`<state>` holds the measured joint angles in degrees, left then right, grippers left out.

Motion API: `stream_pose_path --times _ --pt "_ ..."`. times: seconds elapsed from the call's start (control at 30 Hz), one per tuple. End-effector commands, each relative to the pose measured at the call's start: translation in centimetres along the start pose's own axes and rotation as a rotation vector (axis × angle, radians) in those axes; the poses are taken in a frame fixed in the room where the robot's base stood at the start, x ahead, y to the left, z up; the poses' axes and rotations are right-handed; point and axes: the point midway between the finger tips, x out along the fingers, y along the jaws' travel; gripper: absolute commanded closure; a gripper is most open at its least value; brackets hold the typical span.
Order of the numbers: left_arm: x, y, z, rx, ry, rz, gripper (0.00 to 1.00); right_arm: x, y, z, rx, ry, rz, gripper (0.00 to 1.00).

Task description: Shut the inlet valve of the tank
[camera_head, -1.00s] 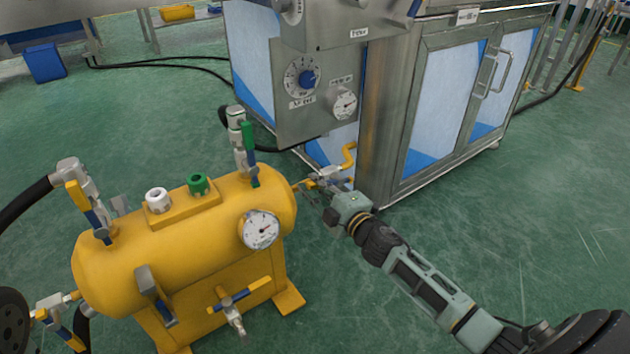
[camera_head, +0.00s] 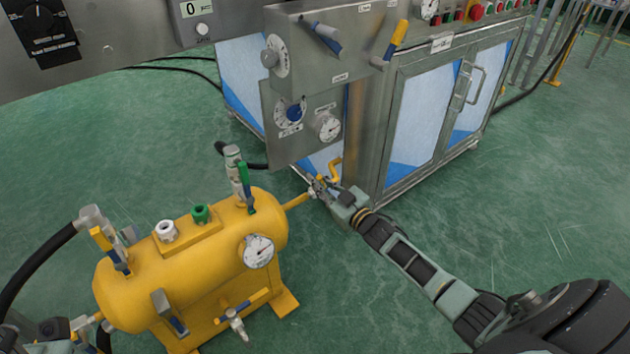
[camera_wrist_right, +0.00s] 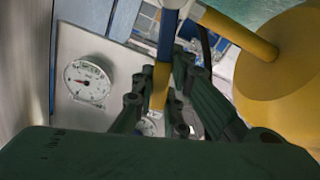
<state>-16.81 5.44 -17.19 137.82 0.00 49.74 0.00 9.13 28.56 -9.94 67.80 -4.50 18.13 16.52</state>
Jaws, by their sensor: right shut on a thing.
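The yellow tank (camera_head: 190,262) stands on the floor at the left of the head view. A yellow pipe (camera_head: 298,200) leaves its right end and leads to a small metal valve. My right gripper (camera_head: 318,186) is at this valve. In the right wrist view, my right gripper (camera_wrist_right: 160,108) is shut on a blue lever with a yellow end (camera_wrist_right: 160,85), which lies between its fingers. The valve body is largely hidden by the gripper. A grey-green part, apparently my left gripper (camera_head: 62,346), shows at the lower left edge; its jaws cannot be made out.
Other valves with levers sit on the tank: a green one (camera_head: 244,180) on top, a blue-yellow one (camera_head: 108,245) at the left, another low in front (camera_head: 240,308). A steel cabinet (camera_head: 400,130) with a yellow bent pipe (camera_head: 336,167) stands close behind my right gripper.

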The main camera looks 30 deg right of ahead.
Motion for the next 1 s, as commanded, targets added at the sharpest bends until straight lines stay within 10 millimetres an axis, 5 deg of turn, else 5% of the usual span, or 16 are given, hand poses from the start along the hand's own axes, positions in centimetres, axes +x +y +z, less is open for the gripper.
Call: stream_pose_path --times 0.4,1.0 --pt "0.0 0.0 -0.3 -0.004 -0.03 -0.012 0.6 0.0 2.1 0.3 0.255 -0.001 -0.001 1.0" --pt "0.1 0.0 -0.3 -0.005 -0.031 -0.012 0.6 0.0 2.6 0.5 0.324 -0.002 0.002 1.0"
